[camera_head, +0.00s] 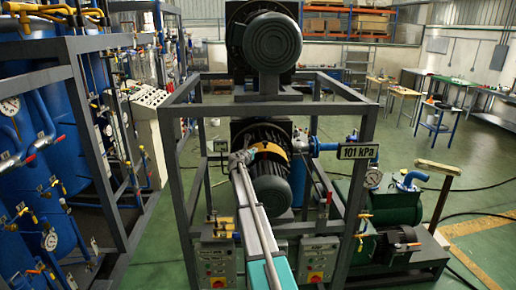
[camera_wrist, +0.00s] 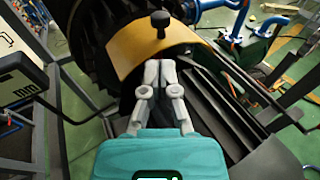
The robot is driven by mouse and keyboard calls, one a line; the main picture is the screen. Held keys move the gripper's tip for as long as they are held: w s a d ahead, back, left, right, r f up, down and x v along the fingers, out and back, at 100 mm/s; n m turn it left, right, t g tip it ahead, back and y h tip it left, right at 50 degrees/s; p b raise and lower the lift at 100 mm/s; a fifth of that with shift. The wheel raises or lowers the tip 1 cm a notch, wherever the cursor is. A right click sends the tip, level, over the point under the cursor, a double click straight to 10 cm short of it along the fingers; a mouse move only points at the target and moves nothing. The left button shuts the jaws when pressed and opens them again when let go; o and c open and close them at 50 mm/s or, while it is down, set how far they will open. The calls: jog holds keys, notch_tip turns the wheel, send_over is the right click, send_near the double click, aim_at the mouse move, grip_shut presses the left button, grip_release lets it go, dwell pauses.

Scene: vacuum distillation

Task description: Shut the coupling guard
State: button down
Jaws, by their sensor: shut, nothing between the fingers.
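The coupling guard (camera_head: 270,148) is a curved yellow-orange cover on the dark machine inside the grey frame. In the wrist view the guard (camera_wrist: 128,48) fills the upper middle, with a black knob (camera_wrist: 160,20) standing on it. My gripper (camera_head: 243,156) is at the guard's near left side in the head view. In the wrist view my gripper (camera_wrist: 160,68) is shut and empty, with its fingertips at the guard's near edge, below the knob. I cannot tell whether the fingertips touch the guard. The gripper hides part of that edge.
The grey frame (camera_head: 183,166) surrounds the machine, with a second motor (camera_head: 272,42) above. Control boxes (camera_head: 216,263) hang below. A green pump (camera_head: 393,208) stands at right. Blue tanks (camera_head: 30,140) stand at left.

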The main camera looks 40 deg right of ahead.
jog(key=shift+v, duration=1.7)
jog(key=s+a+f+m+g+y+b, duration=0.25)
jog(key=s+a+f+m+b, duration=0.25)
jog(key=s+a+f+m, duration=0.5)
jog(key=s+a+f+m+g+y+b, duration=0.2)
jog(key=s+a+f+m+y+b, duration=0.3)
jog(key=s+a+f, duration=0.65)
jog(key=s+a+f+m+g+y+b, duration=0.1)
jog(key=s+a+f+m+y+b, duration=0.1)
jog(key=a, duration=0.6)
jog(key=s+a+f+m+g+y+b, duration=0.1)
jog(key=s+a+f+m+y+b, duration=0.1)
jog(key=s+a+f, duration=0.5)
jog(key=s+a+f+m+g+y+b, duration=0.2)
jog(key=s+a+f+m+b, duration=0.2)
jog(key=s+a, duration=0.4)
jog(key=shift+s+a+f+m+y+b, duration=0.25)
jog(key=shift+a+f+m+y+b, duration=0.25)
jog(key=shift+a, duration=0.65)
jog(key=shift+r, duration=0.1)
